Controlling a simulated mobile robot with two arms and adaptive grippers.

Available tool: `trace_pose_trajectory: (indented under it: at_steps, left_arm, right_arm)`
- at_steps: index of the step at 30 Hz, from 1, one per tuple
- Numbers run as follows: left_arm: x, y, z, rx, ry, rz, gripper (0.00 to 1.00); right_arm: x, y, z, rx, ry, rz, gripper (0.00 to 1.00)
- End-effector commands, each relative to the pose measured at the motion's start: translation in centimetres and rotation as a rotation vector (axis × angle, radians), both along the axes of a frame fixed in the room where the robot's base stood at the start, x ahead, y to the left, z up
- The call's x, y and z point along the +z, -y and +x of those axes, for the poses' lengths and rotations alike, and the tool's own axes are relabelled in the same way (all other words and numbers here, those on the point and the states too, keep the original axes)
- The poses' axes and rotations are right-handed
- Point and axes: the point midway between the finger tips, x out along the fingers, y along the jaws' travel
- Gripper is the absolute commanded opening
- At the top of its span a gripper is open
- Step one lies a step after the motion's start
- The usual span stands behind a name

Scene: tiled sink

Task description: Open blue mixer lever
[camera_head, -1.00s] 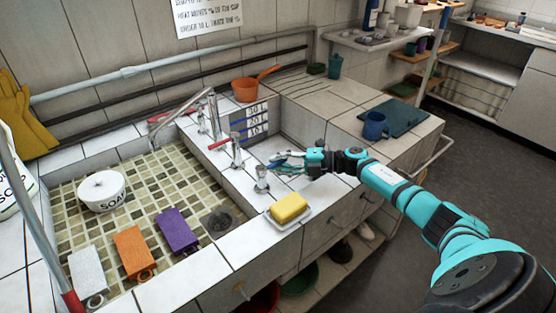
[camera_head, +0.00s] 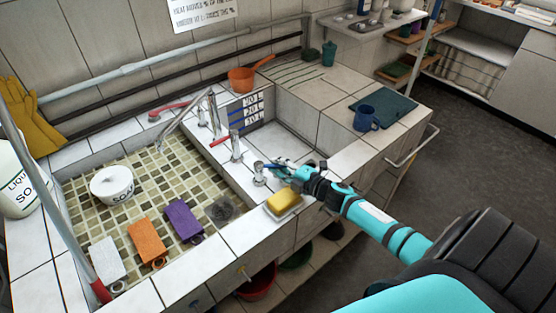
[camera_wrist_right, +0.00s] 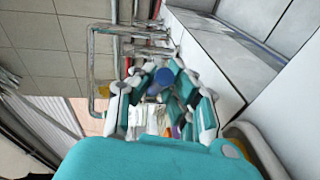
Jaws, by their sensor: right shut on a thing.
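The blue mixer lever (camera_head: 271,166) sits on a short chrome post (camera_head: 260,177) on the tiled ledge between the two basins. My right gripper (camera_head: 283,168) is at this lever, coming in from the right, and its fingers are closed around it. In the right wrist view the blue lever (camera_wrist_right: 172,76) shows between the teal fingers (camera_wrist_right: 165,92). The fingers hide much of the lever, so its exact angle is hard to tell. My left gripper is not in view.
A chrome post with a red lever (camera_head: 221,140) and a tall curved spout (camera_head: 185,117) stand farther back on the ledge. A yellow sponge (camera_head: 283,200) lies on a dish close below my right gripper. A soap bowl (camera_head: 112,184) and several coloured blocks are in the left basin.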

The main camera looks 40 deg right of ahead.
Motion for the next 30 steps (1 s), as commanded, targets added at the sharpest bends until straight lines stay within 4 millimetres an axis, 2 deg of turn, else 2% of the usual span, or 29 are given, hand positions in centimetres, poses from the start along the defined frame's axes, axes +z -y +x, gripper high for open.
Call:
trace_pose_trajectory:
  at_steps: [1, 15, 16, 21, 30]
  left_arm:
    - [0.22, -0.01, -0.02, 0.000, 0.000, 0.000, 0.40]
    - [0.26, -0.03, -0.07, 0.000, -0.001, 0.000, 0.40]
    - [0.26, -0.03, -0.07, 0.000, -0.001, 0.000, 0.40]
    - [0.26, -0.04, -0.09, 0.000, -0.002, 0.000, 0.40]
    - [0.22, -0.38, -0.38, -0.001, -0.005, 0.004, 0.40]
  right_arm:
    - [0.48, 0.03, 0.11, -0.012, 0.006, 0.006, 0.00]
    - [0.46, -0.01, 0.09, -0.027, 0.009, 0.004, 0.00]
    - [0.46, 0.00, 0.09, -0.026, 0.009, 0.004, 0.12]
    - [0.37, -0.05, 0.05, -0.026, 0.007, 0.002, 0.34]
    - [0.33, -0.07, -0.03, -0.025, 0.004, 0.000, 0.36]
